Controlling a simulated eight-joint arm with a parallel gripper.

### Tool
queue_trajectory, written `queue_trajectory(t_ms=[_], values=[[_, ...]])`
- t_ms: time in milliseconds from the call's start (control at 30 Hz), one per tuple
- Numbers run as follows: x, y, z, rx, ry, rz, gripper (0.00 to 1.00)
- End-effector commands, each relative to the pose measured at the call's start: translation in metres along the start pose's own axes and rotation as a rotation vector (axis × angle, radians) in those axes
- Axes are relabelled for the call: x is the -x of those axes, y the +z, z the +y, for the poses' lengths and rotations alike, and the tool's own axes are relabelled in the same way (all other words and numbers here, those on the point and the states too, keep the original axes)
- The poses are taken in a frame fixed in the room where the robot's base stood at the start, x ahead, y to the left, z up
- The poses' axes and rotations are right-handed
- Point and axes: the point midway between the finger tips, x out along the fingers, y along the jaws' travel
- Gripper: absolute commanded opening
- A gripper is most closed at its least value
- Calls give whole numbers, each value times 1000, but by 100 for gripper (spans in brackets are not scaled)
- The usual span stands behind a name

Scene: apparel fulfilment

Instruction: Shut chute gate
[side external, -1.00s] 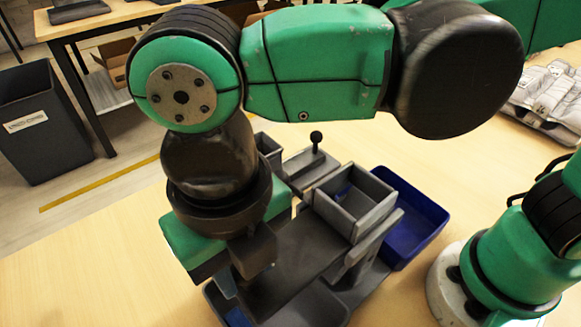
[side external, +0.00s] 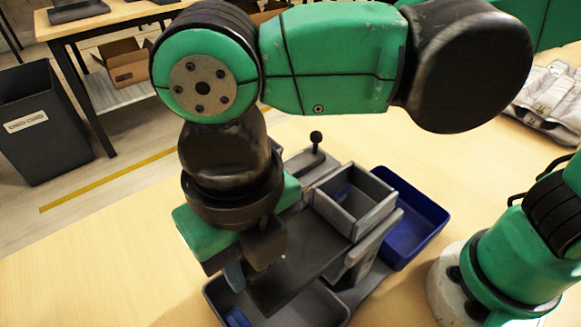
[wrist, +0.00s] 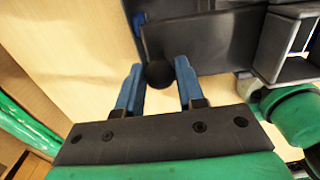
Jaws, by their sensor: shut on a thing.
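The chute unit's grey square hopper (side external: 355,212) stands in the middle of the side view. A flat dark plate (side external: 318,262), which looks like the gate, sticks out toward the front left below the hopper; it also shows in the wrist view (wrist: 218,42). A black round knob (wrist: 158,74) sits at the plate's edge. My gripper (side external: 248,280) is at the plate's outer end, pointing down. In the wrist view its blue fingers are closed on both sides of the knob. In the side view the knob is hidden by my gripper.
A grey tray (side external: 335,306) with a blue item (side external: 237,317) lies under the plate. A blue bin (side external: 432,215) stands right of the hopper. A black-knobbed lever (side external: 316,138) stands behind it. The table at front left is clear.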

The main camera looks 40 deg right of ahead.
Motion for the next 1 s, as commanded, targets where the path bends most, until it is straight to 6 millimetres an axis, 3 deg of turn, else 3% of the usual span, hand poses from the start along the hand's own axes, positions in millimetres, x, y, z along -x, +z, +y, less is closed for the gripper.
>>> queue_trajectory(t_ms=[600,1000], values=[[0,0,-37,-2,0,-1,0],[0,0,-51,-2,0,-1,0]])
